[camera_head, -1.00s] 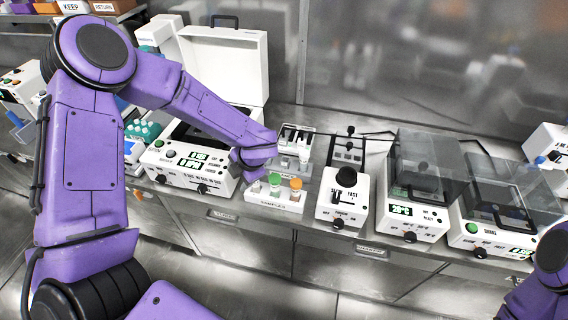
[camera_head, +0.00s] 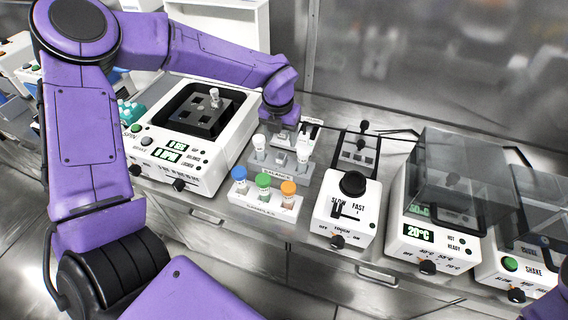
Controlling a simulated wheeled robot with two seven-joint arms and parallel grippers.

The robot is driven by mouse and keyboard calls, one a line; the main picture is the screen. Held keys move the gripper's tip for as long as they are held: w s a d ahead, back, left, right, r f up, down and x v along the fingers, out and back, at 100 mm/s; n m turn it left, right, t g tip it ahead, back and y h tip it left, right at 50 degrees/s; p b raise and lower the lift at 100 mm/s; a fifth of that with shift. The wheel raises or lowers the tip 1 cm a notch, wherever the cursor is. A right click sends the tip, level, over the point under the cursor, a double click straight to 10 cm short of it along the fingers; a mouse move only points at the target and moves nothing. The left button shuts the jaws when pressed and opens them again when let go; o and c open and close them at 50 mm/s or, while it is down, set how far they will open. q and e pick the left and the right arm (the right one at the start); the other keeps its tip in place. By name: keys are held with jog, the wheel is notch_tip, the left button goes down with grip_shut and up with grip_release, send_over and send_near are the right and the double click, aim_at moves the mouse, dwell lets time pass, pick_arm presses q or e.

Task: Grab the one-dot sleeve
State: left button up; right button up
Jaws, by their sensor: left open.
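My left gripper (camera_head: 283,122) points down over the back of the grey balance rack (camera_head: 270,171). Its fingertips are small and partly hidden by the purple wrist; nothing shows held in them. White pieces stand in the rack, one at the left (camera_head: 259,142) and one at the right (camera_head: 302,153). I cannot make out dots on any of them, so I cannot tell which is the one-dot sleeve. A further white piece (camera_head: 214,97) stands in the dark rotor (camera_head: 203,122) of the open centrifuge (camera_head: 180,165). My right gripper is out of view.
The white samples rack (camera_head: 262,202) in front holds tubes with blue, green and orange caps. A mixer with a black knob (camera_head: 353,184) stands right of the racks. Farther right is a heater (camera_head: 427,243) under a clear lid. The bench's front edge lies close before the racks.

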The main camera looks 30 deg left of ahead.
aim_at(281, 153)
pick_arm(q)
jog(key=f, duration=0.2)
jog(key=f+p, duration=0.1)
jog(key=f, duration=0.2)
jog(key=f+p, duration=0.1)
jog(key=f, duration=0.1)
jog(key=shift+w+a+f, duration=0.1)
jog(key=shift+a+f, duration=0.2)
jog(key=shift+f, duration=0.05)
jog(key=shift+w+f, duration=0.2)
jog(key=shift+f, duration=0.1)
jog(key=shift+s+r, duration=0.1)
jog(key=c, duration=1)
grip_shut()
jog(key=shift+r, duration=0.1)
